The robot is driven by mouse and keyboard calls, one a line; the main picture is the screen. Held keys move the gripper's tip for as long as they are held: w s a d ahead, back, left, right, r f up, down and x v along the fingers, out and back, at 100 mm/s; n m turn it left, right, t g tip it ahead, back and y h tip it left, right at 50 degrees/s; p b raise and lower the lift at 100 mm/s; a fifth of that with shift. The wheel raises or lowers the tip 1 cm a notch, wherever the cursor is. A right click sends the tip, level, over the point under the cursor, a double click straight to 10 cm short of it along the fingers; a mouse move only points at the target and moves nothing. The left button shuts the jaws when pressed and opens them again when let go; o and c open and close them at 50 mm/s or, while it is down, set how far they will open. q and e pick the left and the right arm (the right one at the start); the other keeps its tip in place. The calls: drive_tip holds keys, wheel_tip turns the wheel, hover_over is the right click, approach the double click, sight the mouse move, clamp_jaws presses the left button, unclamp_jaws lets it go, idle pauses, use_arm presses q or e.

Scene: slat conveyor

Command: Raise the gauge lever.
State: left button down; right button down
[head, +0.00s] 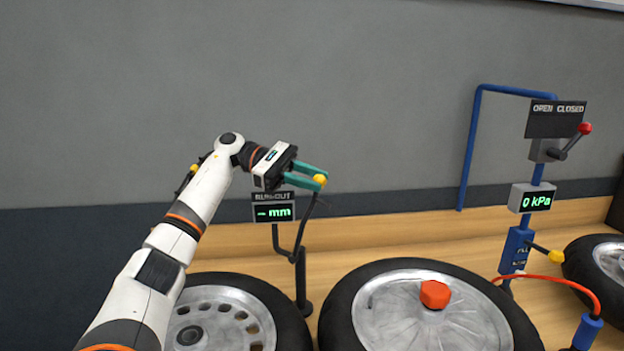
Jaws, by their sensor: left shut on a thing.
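The gauge lever (308,220) is a thin dark rod with a yellow ball knob (320,180). It rises steeply from the black gauge stand (301,285) and leans a little to the right. My left gripper (318,177) comes in from the left with its green fingers shut on the yellow knob. The fingers hide part of the knob. The runout display (273,212) beside the lever shows a dash and "mm". My right gripper is not in view.
At the right stands a blue post with a red-knobbed lever (570,142), a "0 kPa" display (532,198) and an orange hose (560,278).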

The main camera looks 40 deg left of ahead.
use_arm(q)
drive_tip(key=c, duration=1.1)
unclamp_jaws()
drive_tip(key=shift+a, duration=0.25)
drive_tip(key=shift+c, duration=0.2)
drive_tip(key=p+v, duration=0.4)
drive_tip(key=v, duration=0.7)
drive_tip(key=shift+s+a+r, duration=0.2)
drive_tip(key=shift+a+r, duration=0.05)
drive_tip(key=shift+a, duration=0.1)
drive_tip(key=shift+a+f, duration=0.1)
drive_tip(key=shift+f, duration=0.1)
